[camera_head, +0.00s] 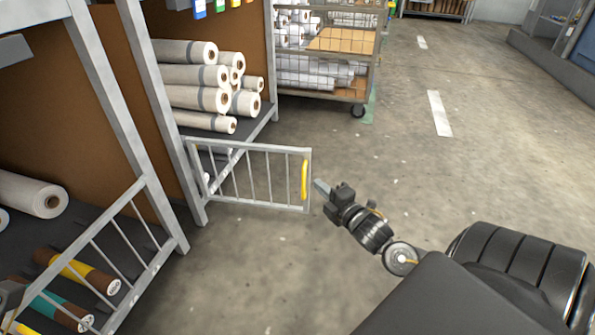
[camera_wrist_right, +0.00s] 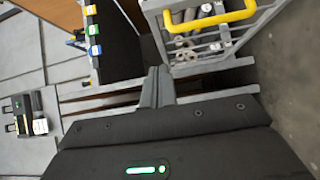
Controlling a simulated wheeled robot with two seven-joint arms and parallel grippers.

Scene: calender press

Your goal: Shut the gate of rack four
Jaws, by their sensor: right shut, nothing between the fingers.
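A grey barred gate (camera_head: 250,178) stands swung out from the post of the rack that holds cream rolls, its free end out over the floor. A yellow handle (camera_head: 304,180) is on that free end. My right gripper (camera_head: 320,187) is shut and empty, just to the right of the handle, with a small gap seeming to lie between them. In the right wrist view the shut fingers (camera_wrist_right: 157,88) point up the picture, and the yellow handle (camera_wrist_right: 212,23) lies above and to the right of them.
Stacked cream rolls (camera_head: 200,85) lie on the rack behind the gate. A nearer rack at left has another barred gate (camera_head: 105,255) across coloured rolls. A wheeled cage cart (camera_head: 325,88) stands behind. The concrete floor (camera_head: 420,165) to the right is clear.

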